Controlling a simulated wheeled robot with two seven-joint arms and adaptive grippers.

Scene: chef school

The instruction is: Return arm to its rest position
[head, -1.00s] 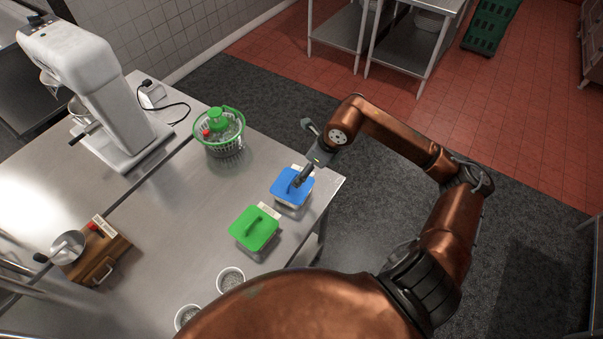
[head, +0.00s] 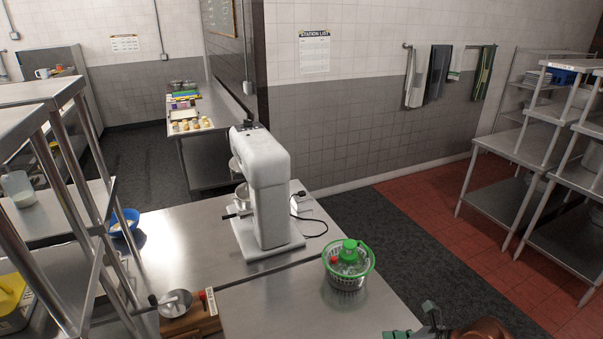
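My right gripper (head: 412,321) is at the bottom edge of the head view, right of centre, with a copper part of my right arm (head: 482,329) behind it. Two finger parts show spread apart, with nothing seen between them. The frame's lower edge cuts off the rest of the gripper and arm. The gripper is near the right edge of the steel table (head: 275,305), in front of the green salad spinner (head: 348,266); its height over the table is unclear. My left gripper is not in view.
A white stand mixer (head: 264,190) stands on the counter. A wooden box with a metal bowl (head: 175,302) is at the front left. Steel shelving (head: 60,200) rises at left, more racks (head: 520,145) at right. Dark floor (head: 400,240) beyond the table is clear.

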